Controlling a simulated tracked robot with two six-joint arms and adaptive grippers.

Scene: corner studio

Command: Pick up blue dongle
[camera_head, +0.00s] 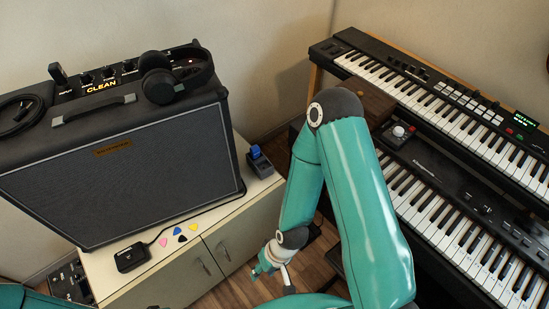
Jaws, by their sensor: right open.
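A small blue dongle (256,151) sits upright on a dark base on the right end of the white cabinet top (208,213), beside the amplifier. My right arm folds down in the middle of the view. My right gripper (257,271) is small in the view, open and empty, in front of the cabinet and below the dongle's level in the picture. It is apart from the dongle. My left gripper is not in view; only a teal part of mine shows at the lower left edge.
A large black amplifier (120,165) fills the cabinet's left, with headphones (176,78) on top. Several coloured picks (178,230) and a black pedal (131,257) lie at the cabinet's front. Two keyboards (440,95) stand at the right. Wooden floor shows between.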

